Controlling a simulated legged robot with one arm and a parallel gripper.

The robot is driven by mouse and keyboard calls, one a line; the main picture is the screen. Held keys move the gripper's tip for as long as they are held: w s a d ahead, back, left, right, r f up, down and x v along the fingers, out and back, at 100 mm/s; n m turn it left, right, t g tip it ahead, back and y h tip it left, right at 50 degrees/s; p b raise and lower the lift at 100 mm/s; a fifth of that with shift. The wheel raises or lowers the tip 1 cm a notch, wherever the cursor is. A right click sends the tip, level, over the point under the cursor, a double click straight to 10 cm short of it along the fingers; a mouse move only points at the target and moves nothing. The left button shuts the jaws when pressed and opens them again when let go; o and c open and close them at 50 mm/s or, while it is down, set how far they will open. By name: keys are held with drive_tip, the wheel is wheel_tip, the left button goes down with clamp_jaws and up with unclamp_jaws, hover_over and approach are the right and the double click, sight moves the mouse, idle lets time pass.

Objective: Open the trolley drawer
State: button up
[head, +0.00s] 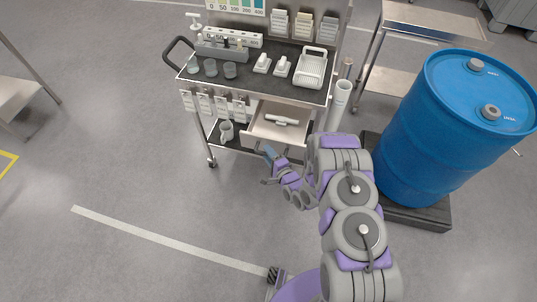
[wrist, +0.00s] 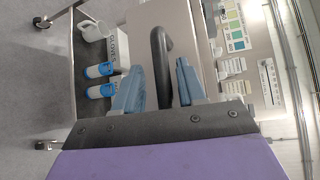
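The trolley drawer (head: 262,131) is pulled partway out from under the trolley top, its inside showing with a white object (head: 282,120) in it. In the wrist view the drawer's pale front panel (wrist: 125,25) fills the upper middle, with a dark curved handle (wrist: 160,62) on it. My gripper (head: 268,166) is just in front of the drawer, low at its left side. In the wrist view my gripper (wrist: 160,88) has its two blue fingers apart, one on each side of the handle, with gaps showing. Whether a finger touches the handle is unclear.
The trolley top (head: 215,78) carries beakers, small white devices and a rack. A mug (head: 227,131) stands on the lower shelf, left of the drawer. A blue barrel (head: 440,130) on a dark pallet stands close to my arm's right.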

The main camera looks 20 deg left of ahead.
drive_tip(key=shift+r, duration=0.1)
drive_tip(key=p+v, duration=0.2)
drive_tip(key=v, duration=1.5)
drive_tip(key=shift+s, duration=0.15)
drive_tip(key=shift+d, duration=0.1)
